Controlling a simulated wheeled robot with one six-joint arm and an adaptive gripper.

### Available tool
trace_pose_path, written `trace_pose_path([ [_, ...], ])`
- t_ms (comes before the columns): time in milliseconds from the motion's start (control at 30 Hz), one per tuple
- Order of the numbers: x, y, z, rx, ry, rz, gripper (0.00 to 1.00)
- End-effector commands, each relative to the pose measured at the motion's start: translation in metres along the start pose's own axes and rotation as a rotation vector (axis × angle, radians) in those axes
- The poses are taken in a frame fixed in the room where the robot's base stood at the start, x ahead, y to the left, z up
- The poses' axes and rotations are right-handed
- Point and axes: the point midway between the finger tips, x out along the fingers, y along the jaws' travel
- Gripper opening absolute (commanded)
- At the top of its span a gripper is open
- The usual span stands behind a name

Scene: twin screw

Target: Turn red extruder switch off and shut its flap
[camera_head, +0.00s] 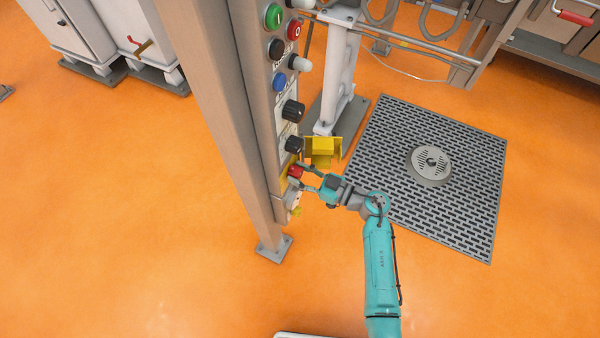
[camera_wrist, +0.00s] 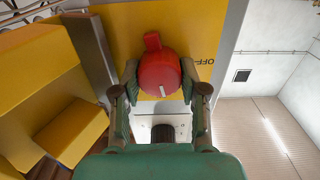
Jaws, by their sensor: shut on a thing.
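The red extruder switch (camera_head: 295,172) is a red knob low on the tall control panel. In the wrist view the red knob (camera_wrist: 160,74) fills the space between my fingers, on a yellow plate with "OFF" lettering to its right. A white mark shows at the knob's lower edge and a raised red grip points to the upper left. My gripper (camera_head: 304,178) is shut on the knob, with one finger on each side of it. In the wrist view the flap (camera_wrist: 55,110) is at the left.
Above the switch the panel carries black knobs (camera_head: 293,110), a blue button (camera_head: 279,82) and green and red buttons. A grey post (camera_head: 215,100) runs beside the panel. A floor grate (camera_head: 460,200) lies at the right. Orange floor is clear at the left.

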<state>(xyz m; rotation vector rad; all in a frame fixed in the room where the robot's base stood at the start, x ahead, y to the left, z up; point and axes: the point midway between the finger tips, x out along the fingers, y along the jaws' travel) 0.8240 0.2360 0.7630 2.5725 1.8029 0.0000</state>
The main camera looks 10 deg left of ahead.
Motion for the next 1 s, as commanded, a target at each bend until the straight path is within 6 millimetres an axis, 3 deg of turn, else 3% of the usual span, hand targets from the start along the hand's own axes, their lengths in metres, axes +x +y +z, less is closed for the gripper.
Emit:
trace_pose_path([
  [1000,0.0,-0.0025,0.0013,-0.955,0.0,0.0,0.08],
])
